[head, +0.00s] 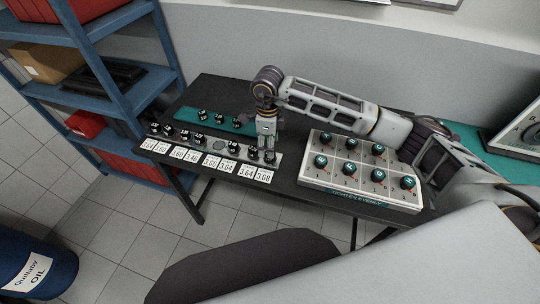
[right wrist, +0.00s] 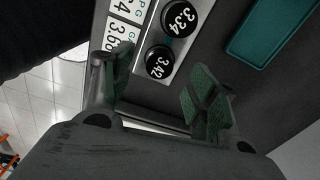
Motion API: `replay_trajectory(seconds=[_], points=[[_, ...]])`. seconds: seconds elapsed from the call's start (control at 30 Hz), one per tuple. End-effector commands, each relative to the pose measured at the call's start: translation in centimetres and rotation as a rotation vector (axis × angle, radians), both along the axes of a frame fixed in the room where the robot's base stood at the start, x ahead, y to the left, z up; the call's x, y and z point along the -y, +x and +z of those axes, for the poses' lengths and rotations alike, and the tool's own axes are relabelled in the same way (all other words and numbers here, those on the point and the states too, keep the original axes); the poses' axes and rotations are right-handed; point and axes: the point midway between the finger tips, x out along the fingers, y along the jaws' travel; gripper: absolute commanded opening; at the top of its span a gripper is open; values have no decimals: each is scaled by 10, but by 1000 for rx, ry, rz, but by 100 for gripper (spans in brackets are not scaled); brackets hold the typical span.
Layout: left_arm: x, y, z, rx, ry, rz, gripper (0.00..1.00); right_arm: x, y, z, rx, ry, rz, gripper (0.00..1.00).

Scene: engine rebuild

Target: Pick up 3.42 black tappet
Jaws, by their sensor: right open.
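The 3.42 black tappet (right wrist: 160,62) is a round black disc with a white number. It sits at the end of a light grey strip (right wrist: 148,38), beside the black 3.34 tappet (right wrist: 180,18). My right gripper (right wrist: 160,88) is open and empty, with green pads; in the right wrist view the 3.42 tappet lies just beyond the gap between its fingers. In the head view the right gripper (head: 266,142) points down over the strip's right end, near two black tappets there; their numbers are too small to read. My left gripper is not in view.
White number cards (head: 247,172) line the strip's front. A teal mat (head: 222,121) with several black pieces lies behind it. A white tray (head: 318,177) with several dark-topped pieces stands to the right on the dark table (head: 205,88). A blue shelf (head: 98,62) stands at left.

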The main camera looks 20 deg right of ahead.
Motion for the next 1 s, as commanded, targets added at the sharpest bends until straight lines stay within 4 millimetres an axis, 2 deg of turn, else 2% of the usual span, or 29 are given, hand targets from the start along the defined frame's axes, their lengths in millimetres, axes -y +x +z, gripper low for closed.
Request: replay_trajectory(seconds=[0.27, 0.7, 1.0], points=[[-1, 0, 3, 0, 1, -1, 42, 1, -1, -6, -2, 1, 0, 59], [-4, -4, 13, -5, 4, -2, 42, 4, -1, -48, -2, 1, 0, 59], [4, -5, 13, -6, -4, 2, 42, 4, -1, -52, 0, 1, 0, 59]])
